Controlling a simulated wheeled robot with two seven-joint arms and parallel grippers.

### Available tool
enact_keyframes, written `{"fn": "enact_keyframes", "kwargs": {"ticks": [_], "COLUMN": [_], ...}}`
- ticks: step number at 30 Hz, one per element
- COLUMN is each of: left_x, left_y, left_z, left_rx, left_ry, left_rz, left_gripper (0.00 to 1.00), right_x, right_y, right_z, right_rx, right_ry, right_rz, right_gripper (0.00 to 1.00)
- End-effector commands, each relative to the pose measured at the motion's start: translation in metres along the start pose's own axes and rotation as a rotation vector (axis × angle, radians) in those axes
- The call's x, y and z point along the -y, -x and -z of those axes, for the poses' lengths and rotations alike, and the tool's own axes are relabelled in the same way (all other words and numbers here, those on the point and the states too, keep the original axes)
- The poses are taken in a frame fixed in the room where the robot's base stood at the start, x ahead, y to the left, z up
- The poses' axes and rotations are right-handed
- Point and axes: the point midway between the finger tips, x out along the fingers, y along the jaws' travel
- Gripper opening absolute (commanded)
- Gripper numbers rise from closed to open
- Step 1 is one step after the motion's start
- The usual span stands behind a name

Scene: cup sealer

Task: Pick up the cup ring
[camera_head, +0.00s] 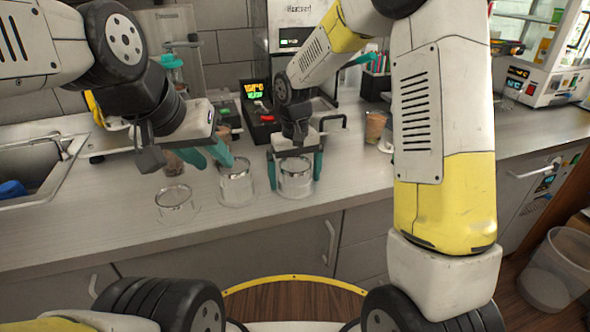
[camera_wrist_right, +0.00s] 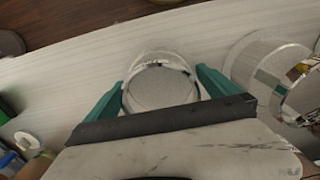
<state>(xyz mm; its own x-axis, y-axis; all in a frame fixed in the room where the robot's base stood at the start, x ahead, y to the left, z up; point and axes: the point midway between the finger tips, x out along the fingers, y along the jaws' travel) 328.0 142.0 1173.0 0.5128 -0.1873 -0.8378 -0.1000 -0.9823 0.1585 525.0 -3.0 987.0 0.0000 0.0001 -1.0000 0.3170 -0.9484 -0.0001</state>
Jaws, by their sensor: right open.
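Three shiny metal cup rings stand in a row on the counter: a low one at left (camera_head: 174,198), a taller one in the middle (camera_head: 237,184) and one at right (camera_head: 295,180). My right gripper (camera_head: 295,172) points down over the right ring, open, with one teal finger on each side of it. In the right wrist view the ring (camera_wrist_right: 160,82) sits between the spread fingers, and another metal ring (camera_wrist_right: 268,72) stands close to the right finger. My left gripper (camera_head: 207,158) is above the counter, behind the left and middle rings, its teal fingers apart and empty.
A sink (camera_head: 40,165) is at the far left. A black device with a lit display (camera_head: 256,90) stands behind the grippers. A cup with brown contents (camera_head: 375,126) is to the right. The counter's front edge lies just before the rings.

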Motion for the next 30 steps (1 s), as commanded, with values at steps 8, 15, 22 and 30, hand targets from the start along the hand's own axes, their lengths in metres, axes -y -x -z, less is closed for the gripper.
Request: {"fn": "enact_keyframes", "kwargs": {"ticks": [8,15,22,30], "left_x": [0.000,0.000,0.000,0.000], "left_y": [0.000,0.000,0.000,0.000], "left_z": [0.000,0.000,0.000,0.000], "left_rx": [0.000,0.000,0.000,0.000], "left_ry": [0.000,0.000,0.000,0.000], "left_rz": [0.000,0.000,0.000,0.000], "left_gripper": [0.36,0.36,0.36,0.36], "right_x": [0.000,0.000,0.000,0.000], "right_y": [0.001,0.001,0.004,0.031], "right_z": [0.000,0.000,0.000,0.001], "right_rx": [0.000,-0.001,-0.002,-0.005], "right_ry": [0.000,0.000,0.000,0.000], "right_rz": [0.000,0.000,0.000,0.000], "right_gripper": [0.59,0.30,0.30,0.30]}}
